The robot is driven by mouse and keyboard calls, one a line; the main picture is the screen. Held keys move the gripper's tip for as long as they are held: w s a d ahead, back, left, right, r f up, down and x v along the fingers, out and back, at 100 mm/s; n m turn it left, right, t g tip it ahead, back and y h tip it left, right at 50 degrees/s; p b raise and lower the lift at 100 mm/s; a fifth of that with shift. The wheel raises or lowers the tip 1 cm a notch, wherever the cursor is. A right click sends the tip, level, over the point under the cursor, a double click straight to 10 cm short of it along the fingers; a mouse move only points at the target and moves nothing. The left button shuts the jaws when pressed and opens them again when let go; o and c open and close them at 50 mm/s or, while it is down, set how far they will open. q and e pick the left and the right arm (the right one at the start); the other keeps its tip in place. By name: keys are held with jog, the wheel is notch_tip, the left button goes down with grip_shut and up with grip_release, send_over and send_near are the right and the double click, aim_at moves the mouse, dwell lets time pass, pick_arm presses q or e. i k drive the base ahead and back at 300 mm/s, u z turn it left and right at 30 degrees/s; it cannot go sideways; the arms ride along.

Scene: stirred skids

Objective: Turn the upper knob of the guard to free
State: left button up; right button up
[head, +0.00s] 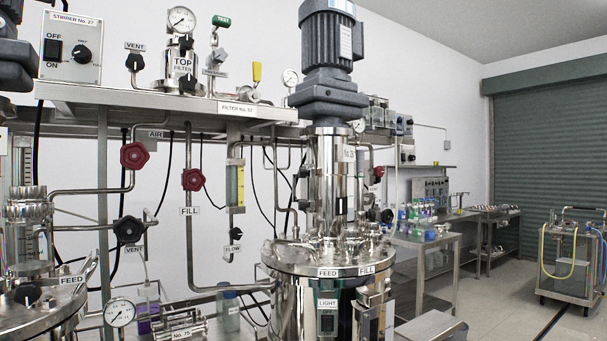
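A shiny steel cylindrical guard (325,185) stands upright on the lid of the central vessel (318,258), below a dark grey-blue stirrer motor (328,40). It carries a small number label (349,153) that I cannot read fully. A small fitting (358,126) shows at the guard's upper right; I cannot tell whether it is the upper knob or how it is set. Neither of my grippers is in view.
A pipe rack with a FILTER shelf (180,100), red handwheels (134,155) and FILL pipework fills the left. Another vessel (40,305) stands at the far left. Benches with bottles (425,212) stand behind right. A trolley (570,265) stands before the grey shutter (535,150).

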aim_at(302, 173)
jog(key=u, duration=1.4)
jog(key=i, duration=0.1)
jog(key=z, duration=3.25)
jog(key=i, duration=0.5)
jog(key=z, duration=0.25)
jog(key=i, duration=0.85)
jog(key=u, duration=2.7)
jog(key=i, duration=0.6)
jog(key=u, duration=0.05)
